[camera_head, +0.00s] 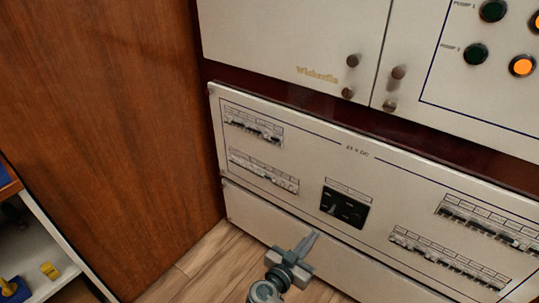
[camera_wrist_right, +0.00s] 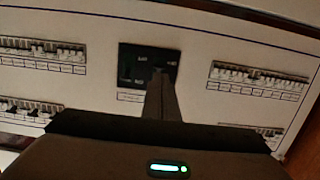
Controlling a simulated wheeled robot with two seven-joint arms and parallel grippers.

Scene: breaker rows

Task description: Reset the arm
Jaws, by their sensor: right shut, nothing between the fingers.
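My right gripper (camera_head: 309,242) is shut and empty in the head view. It is in front of the lower part of the cabinet, below the black square switch module (camera_head: 344,205). In the right wrist view the shut fingers (camera_wrist_right: 161,92) point at the black module (camera_wrist_right: 147,62) and overlap its lower part. I cannot tell the gap between the fingertips and the panel. The light panel (camera_head: 300,150) carries breaker rows at upper left (camera_head: 253,126), lower left (camera_head: 264,171), upper right (camera_head: 490,226) and lower right (camera_head: 447,258). My left gripper is not in view.
Above are light cabinet doors with dark round knobs (camera_head: 353,60) and a panel with green (camera_head: 476,54) and orange (camera_head: 522,66) buttons. A brown wood wall (camera_head: 100,130) stands left. A shelf with yellow items (camera_head: 50,271) is at lower left. Wood floor (camera_head: 205,265) is clear.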

